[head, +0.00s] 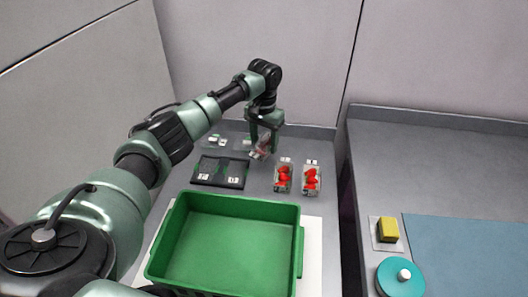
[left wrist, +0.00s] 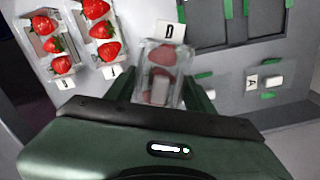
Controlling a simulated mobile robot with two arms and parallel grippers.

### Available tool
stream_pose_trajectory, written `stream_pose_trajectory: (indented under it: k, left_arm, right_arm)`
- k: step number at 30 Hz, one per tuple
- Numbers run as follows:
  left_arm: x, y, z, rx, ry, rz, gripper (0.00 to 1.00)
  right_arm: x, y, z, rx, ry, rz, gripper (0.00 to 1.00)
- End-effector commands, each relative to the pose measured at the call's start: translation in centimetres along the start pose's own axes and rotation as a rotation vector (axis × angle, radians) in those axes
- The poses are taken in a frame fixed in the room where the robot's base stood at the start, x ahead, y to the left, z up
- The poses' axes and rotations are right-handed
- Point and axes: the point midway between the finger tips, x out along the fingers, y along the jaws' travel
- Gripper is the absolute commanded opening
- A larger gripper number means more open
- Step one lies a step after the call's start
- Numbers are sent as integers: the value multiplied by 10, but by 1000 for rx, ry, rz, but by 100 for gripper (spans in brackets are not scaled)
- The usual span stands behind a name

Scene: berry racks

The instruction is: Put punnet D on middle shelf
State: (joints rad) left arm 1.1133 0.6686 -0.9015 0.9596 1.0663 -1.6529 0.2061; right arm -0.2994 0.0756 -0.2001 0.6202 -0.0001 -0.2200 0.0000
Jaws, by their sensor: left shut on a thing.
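Punnet D (left wrist: 160,75) is a clear box with red berries and a white tag marked D. My left gripper (left wrist: 163,97) is shut on it, one finger on each side. In the head view the left gripper (head: 264,128) points down at the back of the grey table, with the punnet (head: 261,150) between its fingers and partly hidden by them. The punnet looks tilted there; I cannot tell whether it touches the table. I cannot make out a middle shelf. My right gripper is not in view.
Two strawberry punnets (head: 283,178) (head: 311,180) stand right of the gripper. A black two-part tray (head: 221,171) lies left. A green crate (head: 301,240) stands in front. A yellow block (head: 388,230) and teal disc (head: 400,280) are on the right table.

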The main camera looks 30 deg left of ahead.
Motion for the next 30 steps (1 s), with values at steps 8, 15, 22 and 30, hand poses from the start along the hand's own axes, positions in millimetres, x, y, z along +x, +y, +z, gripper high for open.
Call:
stream_pose_trajectory:
  k: [8,15,22,30]
  left_arm:
    - [42,1,0,0,-1,1,9]
    - [45,0,0,0,0,0,9]
    - [48,0,0,0,-1,0,62]
    - [47,0,0,0,-1,0,62]
  right_arm:
    - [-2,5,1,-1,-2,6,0]
    - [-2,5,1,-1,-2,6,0]
    - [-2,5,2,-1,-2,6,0]
    - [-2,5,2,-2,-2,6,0]
